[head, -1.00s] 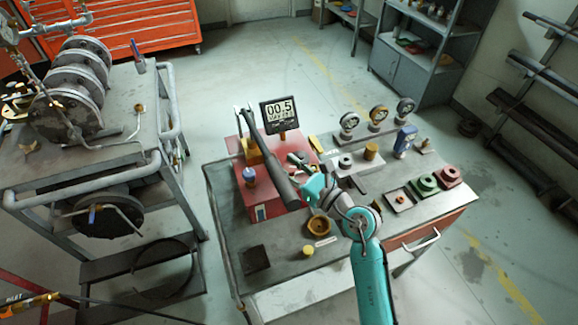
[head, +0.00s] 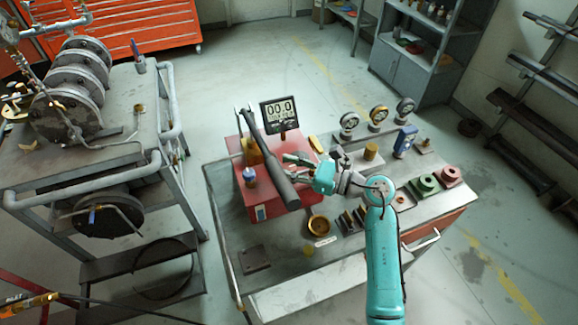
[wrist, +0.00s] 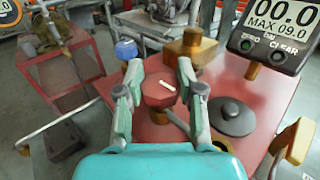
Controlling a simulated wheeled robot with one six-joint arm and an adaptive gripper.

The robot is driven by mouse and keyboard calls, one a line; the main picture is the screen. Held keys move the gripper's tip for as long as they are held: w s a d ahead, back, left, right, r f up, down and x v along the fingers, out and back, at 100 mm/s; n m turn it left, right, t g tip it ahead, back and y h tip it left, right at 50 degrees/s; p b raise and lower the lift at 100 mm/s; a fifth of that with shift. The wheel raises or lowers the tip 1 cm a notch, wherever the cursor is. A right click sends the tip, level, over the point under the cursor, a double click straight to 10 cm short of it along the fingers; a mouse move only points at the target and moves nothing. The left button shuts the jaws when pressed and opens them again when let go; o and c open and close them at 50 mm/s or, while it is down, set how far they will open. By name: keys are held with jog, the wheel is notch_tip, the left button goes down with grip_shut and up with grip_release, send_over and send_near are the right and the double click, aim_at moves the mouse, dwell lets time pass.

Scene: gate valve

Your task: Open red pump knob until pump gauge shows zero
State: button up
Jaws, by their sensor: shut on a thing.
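The pump gauge (head: 279,110) stands at the back of the red pump (head: 255,212) and reads 00.0. In the wrist view the gauge (wrist: 272,32) also reads 00.0, with MAX 09.0 below. The red knob (wrist: 160,92) is faceted, with a white mark on top, and sits at the side of the pump. My gripper (wrist: 159,74) is shut on the knob, one finger on each side.
The black handle slants across the pump close to my fingers. A blue knob (head: 249,174) is on the pump's left. A cart (head: 130,110) with flanged pipework stands left; the floor between is open.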

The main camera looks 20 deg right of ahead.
jog(key=shift+n+g+y, duration=1.1)
jog(key=shift+n+g, duration=0.1)
jog(key=shift+g, duration=0.6)
jog(key=o, duration=1.2)
jog(key=shift+c, duration=0.2)
jog(key=v, duration=1.2)
jog(key=shift+f, duration=0.15)
